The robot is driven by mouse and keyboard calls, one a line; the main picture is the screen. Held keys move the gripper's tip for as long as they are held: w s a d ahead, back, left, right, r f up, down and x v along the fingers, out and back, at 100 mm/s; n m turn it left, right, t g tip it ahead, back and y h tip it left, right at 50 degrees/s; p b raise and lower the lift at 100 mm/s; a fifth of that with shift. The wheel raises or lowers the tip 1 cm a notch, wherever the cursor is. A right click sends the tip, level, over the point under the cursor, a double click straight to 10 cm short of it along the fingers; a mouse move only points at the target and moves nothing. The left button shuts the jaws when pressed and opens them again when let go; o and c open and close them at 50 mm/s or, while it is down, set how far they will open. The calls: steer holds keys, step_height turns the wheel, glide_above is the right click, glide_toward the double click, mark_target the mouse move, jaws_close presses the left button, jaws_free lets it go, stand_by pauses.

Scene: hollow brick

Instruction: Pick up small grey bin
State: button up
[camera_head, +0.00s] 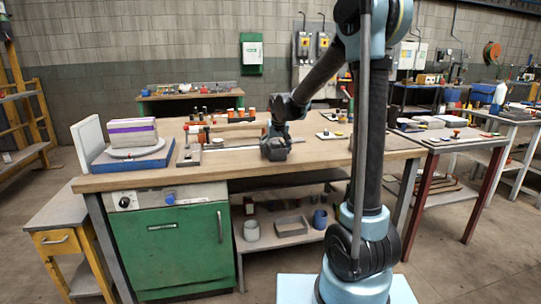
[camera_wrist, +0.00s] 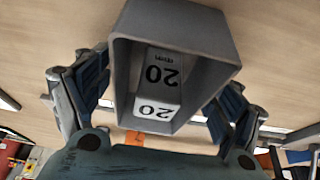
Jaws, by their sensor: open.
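The small grey bin (camera_wrist: 190,22) is large in the wrist view, with its open side facing the camera. A block (camera_wrist: 158,88) marked "20" on two faces sits inside it. My gripper (camera_wrist: 165,95) is open, with one dark blue finger pad on each side of the bin. Gaps show between the pads and the bin walls, and I cannot tell whether either touches. In the head view my gripper (camera_head: 275,146) is low over the middle of the wooden workbench, and the bin there is hard to tell from the dark gripper.
The workbench (camera_head: 340,155) holds small bottles and tools (camera_head: 205,114) behind my gripper. A blue tray (camera_head: 135,160) with stacked items stands at the left end. A grey tray (camera_head: 290,226) lies on the lower shelf. Bare wood shows to the right of my gripper.

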steer(key=c, duration=1.1)
steer(key=shift+c, duration=0.2)
